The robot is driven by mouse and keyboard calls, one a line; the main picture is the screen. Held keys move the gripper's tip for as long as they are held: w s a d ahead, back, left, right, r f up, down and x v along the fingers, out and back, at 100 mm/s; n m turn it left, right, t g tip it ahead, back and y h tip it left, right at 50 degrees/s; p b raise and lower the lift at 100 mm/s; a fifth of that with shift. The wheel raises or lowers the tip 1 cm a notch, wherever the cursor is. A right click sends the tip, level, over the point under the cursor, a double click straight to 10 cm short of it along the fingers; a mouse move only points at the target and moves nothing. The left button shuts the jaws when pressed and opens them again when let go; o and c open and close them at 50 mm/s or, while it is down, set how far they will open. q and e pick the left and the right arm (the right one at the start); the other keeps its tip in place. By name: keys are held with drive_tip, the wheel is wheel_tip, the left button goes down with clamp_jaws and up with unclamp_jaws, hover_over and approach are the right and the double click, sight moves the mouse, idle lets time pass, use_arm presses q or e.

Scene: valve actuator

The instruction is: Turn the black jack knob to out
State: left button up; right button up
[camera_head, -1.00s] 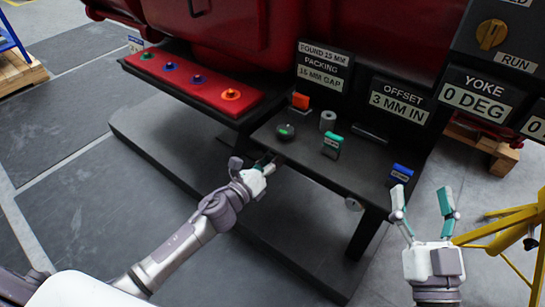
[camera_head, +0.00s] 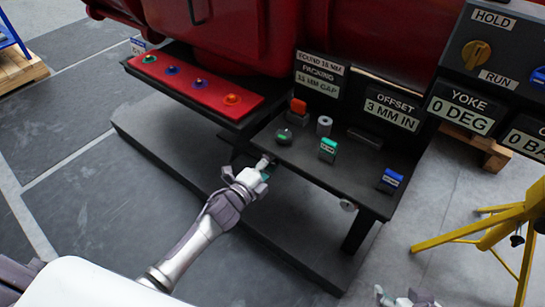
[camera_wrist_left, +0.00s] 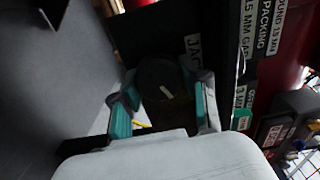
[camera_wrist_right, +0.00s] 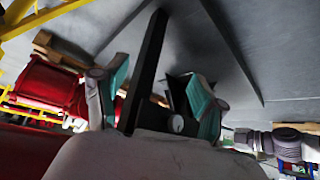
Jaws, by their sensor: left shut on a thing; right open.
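The black jack knob (camera_wrist_left: 158,82) is round with a pale pointer mark and sits beside a partly hidden label starting "JAC" (camera_wrist_left: 194,52) in the left wrist view. My left gripper (camera_wrist_left: 163,100) is shut on the knob, one teal finger on each side. In the head view my left gripper (camera_head: 264,166) is at the front edge of the dark shelf (camera_head: 325,178), and the knob is hidden there. My right gripper (camera_head: 405,300) is low at the bottom edge of the head view. The right wrist view shows its teal fingers (camera_wrist_right: 158,95) apart.
A red tray (camera_head: 195,84) holds coloured pieces at left. A yellow stand (camera_head: 490,230) is at right. Floor between is clear.

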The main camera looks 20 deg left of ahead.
use_arm(q)
drive_tip(key=n+p, duration=0.1)
drive_tip(key=n, duration=0.2)
drive_tip(key=shift+r+p, duration=0.2)
drive_tip(key=shift+p, duration=0.1)
drive_tip(key=n+p, duration=0.1)
drive_tip(key=n, duration=0.1)
drive_tip(key=shift+n, duration=0.3)
use_arm(e)
drive_tip(key=s+d+g, duration=0.2)
drive_tip(key=s+g, duration=0.2)
drive_tip(key=s, duration=0.2)
use_arm(q)
drive_tip(key=n+p, duration=0.2)
drive_tip(key=n, duration=0.2)
drive_tip(key=shift+a+n+p, duration=0.1)
drive_tip(key=shift+n+p, duration=0.25)
drive_tip(key=shift+n, duration=0.05)
drive_tip(key=shift+f+n+p, duration=0.1)
drive_tip(key=shift+n+p, duration=0.2)
drive_tip(key=shift+n, duration=0.5)
use_arm(e)
drive_tip(key=s+d+x, duration=0.1)
drive_tip(key=x, duration=0.9)
drive_tip(key=shift+s+a+f+h, duration=0.2)
drive_tip(key=shift+a+f+h, duration=0.1)
drive_tip(key=shift+f+h, duration=0.15)
use_arm(q)
drive_tip(key=o, duration=1.2)
drive_tip(key=shift+c, duration=0.2)
